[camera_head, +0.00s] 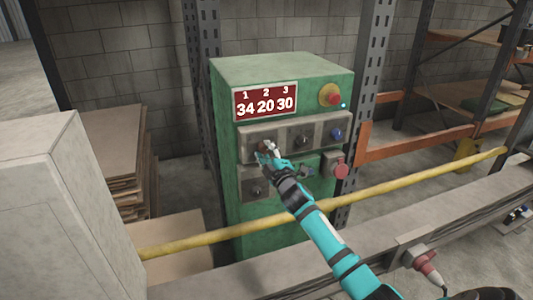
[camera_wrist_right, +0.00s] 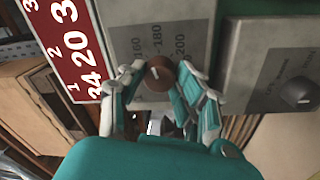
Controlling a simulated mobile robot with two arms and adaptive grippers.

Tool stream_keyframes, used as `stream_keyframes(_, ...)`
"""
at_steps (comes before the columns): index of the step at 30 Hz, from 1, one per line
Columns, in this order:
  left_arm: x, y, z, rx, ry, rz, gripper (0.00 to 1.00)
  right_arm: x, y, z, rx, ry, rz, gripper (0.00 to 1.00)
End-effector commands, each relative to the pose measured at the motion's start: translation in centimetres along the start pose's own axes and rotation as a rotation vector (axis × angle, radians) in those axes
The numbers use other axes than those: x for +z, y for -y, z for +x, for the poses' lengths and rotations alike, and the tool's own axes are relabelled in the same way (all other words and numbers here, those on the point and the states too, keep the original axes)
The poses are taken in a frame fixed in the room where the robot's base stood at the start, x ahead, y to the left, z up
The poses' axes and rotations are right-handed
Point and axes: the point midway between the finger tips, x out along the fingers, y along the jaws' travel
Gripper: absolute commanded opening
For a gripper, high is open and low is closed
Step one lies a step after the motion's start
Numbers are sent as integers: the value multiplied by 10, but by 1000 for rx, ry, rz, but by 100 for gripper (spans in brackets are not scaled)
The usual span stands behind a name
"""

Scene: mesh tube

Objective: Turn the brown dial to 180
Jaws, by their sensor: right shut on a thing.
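The brown dial (camera_wrist_right: 159,73) sits on a grey plate with the marks 160, 180 and 200 in the right wrist view. Its white pointer line shows on its face, but I cannot tell exactly which mark it is set to. In the head view the brown dial (camera_head: 264,147) is partly hidden by my right gripper (camera_head: 268,155). My right gripper (camera_wrist_right: 160,88) has its fingers on both sides of the dial and is shut on it. My left gripper is not in view.
The green control cabinet (camera_head: 285,68) carries a red display (camera_head: 265,101) reading 34, 20, 30. A black dial (camera_head: 304,139), another lower dial (camera_head: 257,189), a blue button (camera_head: 337,134) and a red button (camera_head: 333,98) are nearby. A yellow rail (camera_head: 395,183) crosses in front.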

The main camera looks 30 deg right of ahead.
Motion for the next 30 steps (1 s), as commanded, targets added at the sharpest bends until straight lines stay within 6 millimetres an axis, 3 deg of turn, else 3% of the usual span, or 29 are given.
stream_keyframes(12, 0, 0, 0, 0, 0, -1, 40, 1, 2, 0, 7, 17, 241, 1)
stream_keyframes(30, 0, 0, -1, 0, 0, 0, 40, 1, 3, 0, 8, 20, 295, 1)
